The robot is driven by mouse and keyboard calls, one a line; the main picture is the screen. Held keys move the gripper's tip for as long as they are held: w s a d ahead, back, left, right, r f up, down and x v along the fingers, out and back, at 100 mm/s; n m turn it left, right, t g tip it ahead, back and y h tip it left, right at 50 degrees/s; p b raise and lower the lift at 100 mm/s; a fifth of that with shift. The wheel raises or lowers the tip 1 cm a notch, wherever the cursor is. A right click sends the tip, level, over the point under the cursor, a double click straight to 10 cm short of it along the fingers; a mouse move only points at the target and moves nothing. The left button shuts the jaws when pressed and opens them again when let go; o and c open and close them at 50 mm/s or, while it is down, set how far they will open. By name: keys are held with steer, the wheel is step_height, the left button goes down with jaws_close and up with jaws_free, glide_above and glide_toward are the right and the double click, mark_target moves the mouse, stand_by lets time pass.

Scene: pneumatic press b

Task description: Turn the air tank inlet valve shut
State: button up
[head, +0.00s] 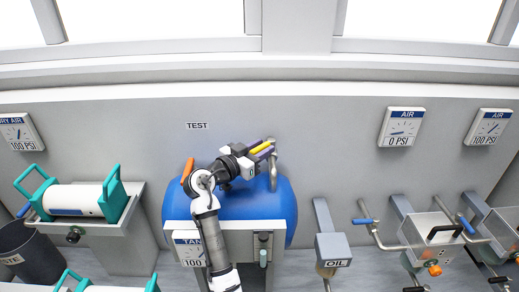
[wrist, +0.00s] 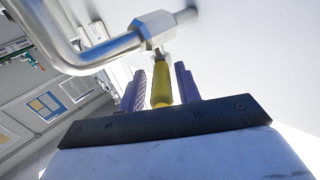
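The blue air tank (head: 290,208) stands in the middle of the head view, partly hidden by my arm. A bent metal pipe (head: 273,176) rises at its upper right; it also shows in the wrist view (wrist: 62,55), ending in a hex fitting (wrist: 152,30). A yellow valve handle (head: 262,148) sticks out from the fitting; in the wrist view the handle (wrist: 161,88) points towards my palm. My gripper (head: 263,150) has its two purple fingers on either side of the handle. In the wrist view my gripper (wrist: 160,85) shows narrow gaps between fingers and handle.
An orange lever (head: 187,170) is at the tank's upper left. A gauge (head: 187,247) sits on the tank's front, partly covered by my arm. An oil unit (head: 332,248) and a blue-handled lever (head: 366,221) are to the right. The grey wall (head: 330,130) is close behind.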

steer(key=shift+o, duration=0.4)
steer(key=shift+s+a, duration=0.1)
steer(key=shift+a, duration=0.05)
steer(key=shift+s+a, duration=0.2)
steer(key=shift+a, duration=0.05)
steer(key=v, duration=0.6)
steer(key=shift+s+a+b, duration=0.2)
steer(key=shift+s+b, duration=0.05)
steer(key=shift+b, duration=0.05)
